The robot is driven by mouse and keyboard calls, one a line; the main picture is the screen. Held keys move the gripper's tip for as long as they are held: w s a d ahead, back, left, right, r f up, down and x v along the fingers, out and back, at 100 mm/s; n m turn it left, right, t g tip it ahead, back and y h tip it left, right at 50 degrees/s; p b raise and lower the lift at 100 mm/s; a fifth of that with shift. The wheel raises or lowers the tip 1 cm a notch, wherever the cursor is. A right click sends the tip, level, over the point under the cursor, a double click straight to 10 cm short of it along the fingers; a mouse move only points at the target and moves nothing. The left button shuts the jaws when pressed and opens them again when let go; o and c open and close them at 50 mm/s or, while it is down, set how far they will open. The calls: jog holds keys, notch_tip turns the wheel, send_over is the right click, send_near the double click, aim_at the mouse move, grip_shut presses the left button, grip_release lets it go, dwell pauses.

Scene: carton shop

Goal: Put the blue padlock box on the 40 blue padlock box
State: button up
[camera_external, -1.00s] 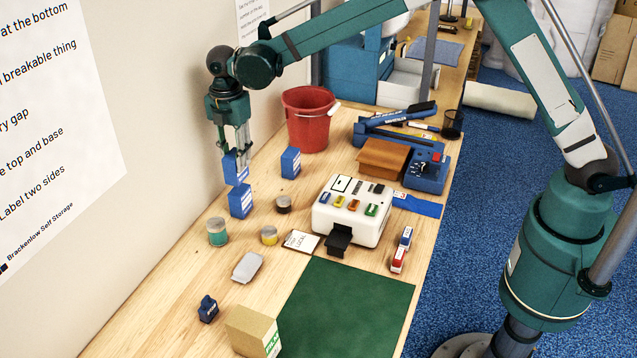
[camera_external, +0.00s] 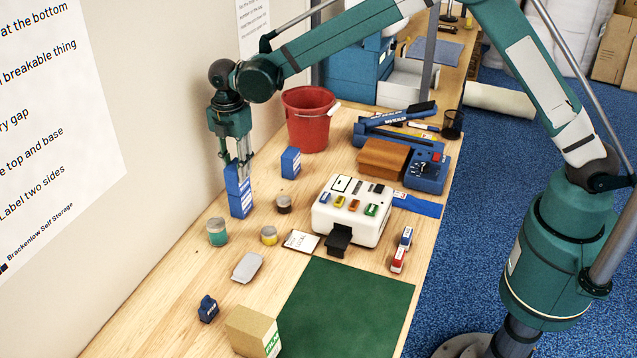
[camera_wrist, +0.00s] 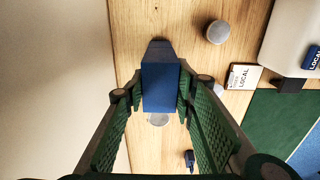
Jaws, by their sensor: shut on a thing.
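My gripper (camera_external: 238,168) is shut on a blue padlock box (camera_external: 237,180) near the wall. In the wrist view the same held box (camera_wrist: 160,87) sits between the two green-padded fingers of my gripper (camera_wrist: 158,92). Directly below it stands another blue box (camera_external: 241,205), upright on the table. The held box is lined up over it and appears to touch its top; any small gap is too fine to tell. In the wrist view the held box mostly hides the lower one. A third blue box (camera_external: 291,162) stands apart, further back to the right.
A red bucket (camera_external: 308,120) is behind, and a white device (camera_external: 352,212) is right. The wall is close on the left. A green mat (camera_external: 345,310) is clear.

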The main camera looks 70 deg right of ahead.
jog(key=shift+f, duration=0.2)
jog(key=o, duration=1)
jog(key=shift+r, duration=0.2)
jog(key=shift+r+b, duration=0.3)
jog(key=shift+r, duration=5.7)
